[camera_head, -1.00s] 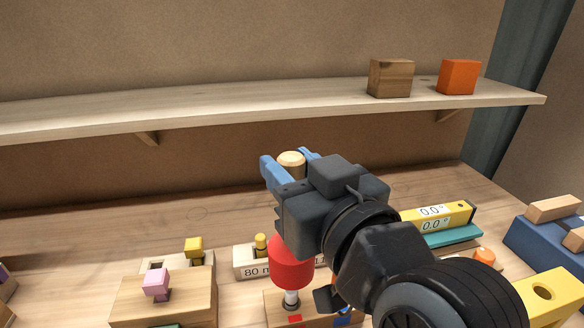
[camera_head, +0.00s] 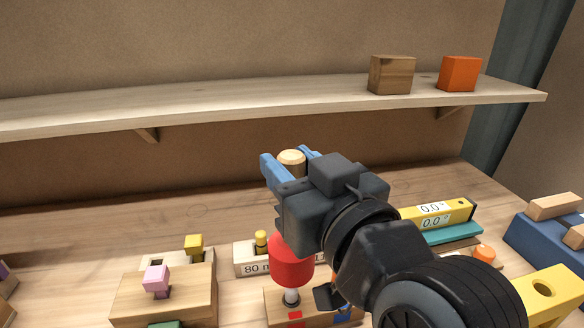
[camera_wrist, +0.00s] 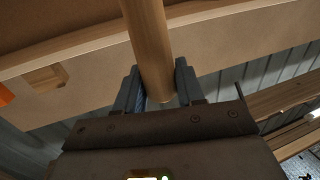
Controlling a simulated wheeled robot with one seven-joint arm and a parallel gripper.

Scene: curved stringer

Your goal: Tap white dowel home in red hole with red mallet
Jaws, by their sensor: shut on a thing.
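My gripper (camera_head: 291,165) is shut on the wooden handle of the red mallet, whose round handle end shows between the blue fingers. The handle (camera_wrist: 150,45) also runs between the fingers in the wrist view. The red mallet head (camera_head: 291,262) hangs below the gripper, over the white dowel (camera_head: 291,297). The dowel stands upright in a wooden block (camera_head: 275,308), beside a red mark (camera_head: 295,317). The mallet head appears at or just above the dowel's top; I cannot tell if they touch. The red hole itself is hidden.
A wooden block with a pink peg (camera_head: 157,280) stands to the left. A block marked 80 with a yellow peg (camera_head: 261,240) is behind. A yellow level (camera_head: 440,214) and a blue tray (camera_head: 545,240) lie to the right. A shelf (camera_head: 250,98) crosses above, with brown and orange cubes.

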